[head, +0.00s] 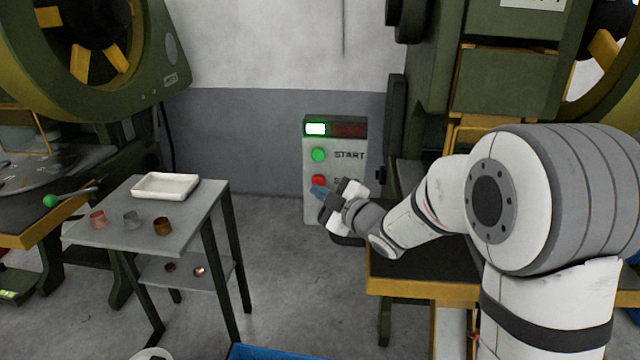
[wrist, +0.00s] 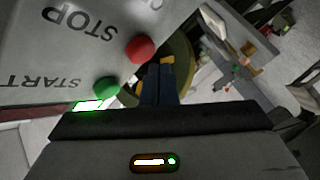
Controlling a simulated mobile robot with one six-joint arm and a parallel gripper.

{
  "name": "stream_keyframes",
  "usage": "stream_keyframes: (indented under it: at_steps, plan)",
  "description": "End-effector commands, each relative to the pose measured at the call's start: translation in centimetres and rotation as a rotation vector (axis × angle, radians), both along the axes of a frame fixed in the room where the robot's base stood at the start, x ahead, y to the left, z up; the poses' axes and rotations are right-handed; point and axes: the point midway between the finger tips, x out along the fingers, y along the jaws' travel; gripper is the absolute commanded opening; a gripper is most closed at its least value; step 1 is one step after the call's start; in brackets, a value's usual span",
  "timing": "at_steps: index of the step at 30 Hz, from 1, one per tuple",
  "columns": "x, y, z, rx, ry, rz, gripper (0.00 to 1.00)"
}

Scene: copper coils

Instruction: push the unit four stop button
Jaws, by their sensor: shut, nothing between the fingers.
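The control box (head: 338,205) stands against the grey wall, with a green START button (head: 319,155) and a red button (head: 318,180) below it. In the head view the red button's label is mostly hidden by my gripper. In the wrist view the red stop button (wrist: 140,48) sits by the word STOP, and the green button (wrist: 107,87) by START. My gripper (head: 320,191) is shut and empty, its blue-grey tips close to the red button. In the wrist view the fingertips (wrist: 161,70) show just beside the red button; I cannot tell whether they touch it.
A lit green-white lamp (head: 316,129) and a dark red lamp (head: 348,130) top the box. A grey side table (head: 150,235) with a white tray (head: 166,186) and several small coils stands left. Green presses flank the box. Floor between is free.

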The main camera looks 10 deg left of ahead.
Motion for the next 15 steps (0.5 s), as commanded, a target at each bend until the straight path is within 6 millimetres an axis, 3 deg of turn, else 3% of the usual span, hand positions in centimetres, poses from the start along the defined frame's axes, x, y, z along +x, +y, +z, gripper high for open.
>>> stream_keyframes:
  at_steps: [15]
  plan:
    - [0.74, 0.02, 0.00, 0.000, 0.000, 0.000, 0.00]
